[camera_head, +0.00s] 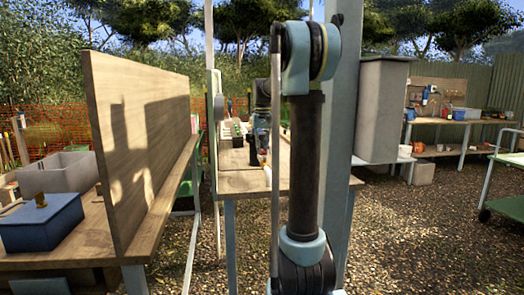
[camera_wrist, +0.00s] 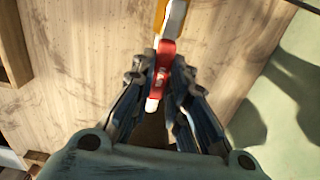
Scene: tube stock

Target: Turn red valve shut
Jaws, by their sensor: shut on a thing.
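The red valve handle (camera_wrist: 161,76) shows in the wrist view, between the fingers of my gripper (camera_wrist: 164,80). My gripper is shut on it, with one dark blue finger on each side. A white part lies at the handle's near end, and a white and yellow pipe piece (camera_wrist: 172,20) runs from its far end to the top edge. In the head view my arm hides most of the gripper over the middle table, and I cannot make out the valve there.
The wooden table (camera_wrist: 80,60) lies beneath the gripper. In the head view, a tall wooden panel (camera_head: 140,140) stands on the left bench, with a blue box (camera_head: 42,222) and a grey bin (camera_head: 58,172) beside it. A post and a grey box (camera_head: 383,110) stand right of my arm. Gravel ground lies open at the right.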

